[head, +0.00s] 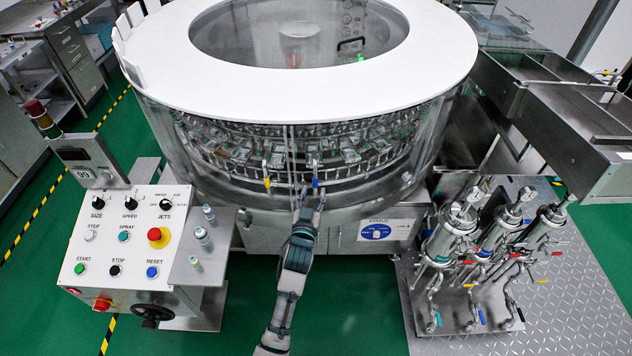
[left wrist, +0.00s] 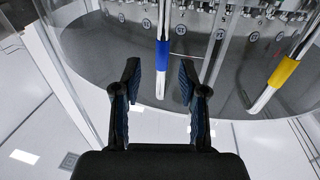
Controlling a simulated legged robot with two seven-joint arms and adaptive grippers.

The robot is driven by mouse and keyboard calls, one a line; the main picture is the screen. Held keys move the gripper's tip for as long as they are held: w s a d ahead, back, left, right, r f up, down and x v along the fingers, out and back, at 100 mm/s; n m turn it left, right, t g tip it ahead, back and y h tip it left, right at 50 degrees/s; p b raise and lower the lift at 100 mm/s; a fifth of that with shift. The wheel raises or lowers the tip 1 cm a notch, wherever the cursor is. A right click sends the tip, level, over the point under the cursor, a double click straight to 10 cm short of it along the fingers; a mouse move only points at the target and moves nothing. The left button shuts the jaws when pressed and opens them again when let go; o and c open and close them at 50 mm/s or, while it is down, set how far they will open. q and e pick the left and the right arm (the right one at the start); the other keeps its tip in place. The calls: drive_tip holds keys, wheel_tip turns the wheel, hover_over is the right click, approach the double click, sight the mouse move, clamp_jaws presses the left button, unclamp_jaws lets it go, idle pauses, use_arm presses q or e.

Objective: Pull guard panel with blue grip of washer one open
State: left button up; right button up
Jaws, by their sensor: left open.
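The washer (head: 300,104) is a round machine with a white top ring and clear curved guard panels (head: 215,166). A vertical metal handle with a blue grip (head: 315,182) hangs at its front, and a second one with a yellow grip (head: 267,182) is to its left. My left gripper (head: 310,198) is open just below and beside the blue grip. In the left wrist view, the blue grip (left wrist: 163,55) stands just beyond the open fingers (left wrist: 160,82). The handle's bare lower end shows between the fingers, with gaps on both sides. My right gripper is not in view.
A control panel (head: 125,240) with buttons and a red-yellow stop knob stands at the left. Several metal filter housings (head: 450,238) with pipes stand at the right. In the left wrist view, the yellow grip (left wrist: 284,72) is to the right. Green floor (head: 365,290) is clear in front.

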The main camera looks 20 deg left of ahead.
sight(315, 184)
use_arm(q)
drive_tip(key=w, duration=0.4)
drive_tip(key=shift+w+a, duration=0.5)
drive_tip(key=shift+w, duration=0.2)
drive_tip(key=shift+d, duration=0.15)
clamp_jaws()
